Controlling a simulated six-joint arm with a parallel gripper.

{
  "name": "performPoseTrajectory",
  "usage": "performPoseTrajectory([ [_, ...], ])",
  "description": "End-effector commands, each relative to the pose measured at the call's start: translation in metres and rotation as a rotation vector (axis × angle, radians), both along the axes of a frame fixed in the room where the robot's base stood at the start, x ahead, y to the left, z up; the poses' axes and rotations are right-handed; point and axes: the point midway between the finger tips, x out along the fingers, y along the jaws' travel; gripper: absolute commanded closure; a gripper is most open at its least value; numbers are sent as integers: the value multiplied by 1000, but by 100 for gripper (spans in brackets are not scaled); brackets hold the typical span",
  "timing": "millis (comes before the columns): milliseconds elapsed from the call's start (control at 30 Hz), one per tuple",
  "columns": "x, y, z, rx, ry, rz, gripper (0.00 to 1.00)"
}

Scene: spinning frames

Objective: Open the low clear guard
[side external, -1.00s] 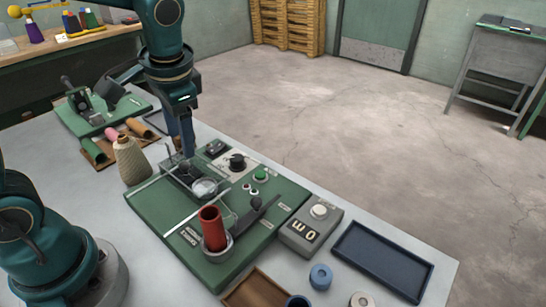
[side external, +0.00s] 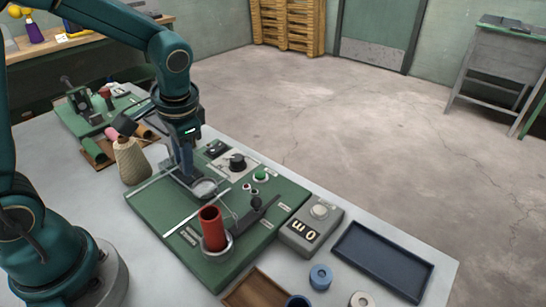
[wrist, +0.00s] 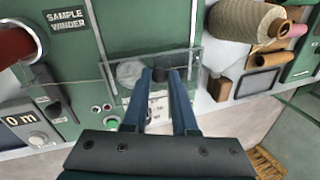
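The green sample winder (side external: 150,212) stands on the bench and also fills the upper part of the wrist view (wrist: 130,25). Its low clear guard (wrist: 190,62) is a see-through panel with thin pale edges, lying low over the winder's deck. A pale round disc (wrist: 130,72) shows through or beside it, also seen in the side view (side external: 204,187). My gripper (side external: 188,172) is down at the guard. In the wrist view its two fingers (wrist: 160,76) are apart, with a small dark knob between the tips. Contact with the knob cannot be told.
A red spool (side external: 211,228) stands on the winder, near a black lever (side external: 257,214). A yarn cone (side external: 131,162) stands close left of my gripper. A grey counter box (side external: 311,230) and an empty blue tray (side external: 382,260) lie to the right.

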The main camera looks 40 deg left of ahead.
Motion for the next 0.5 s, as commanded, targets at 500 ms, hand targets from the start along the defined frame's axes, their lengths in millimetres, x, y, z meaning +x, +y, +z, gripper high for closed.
performPoseTrajectory([
  [500, 0, 0, 1, -1, -1, 1, 100],
])
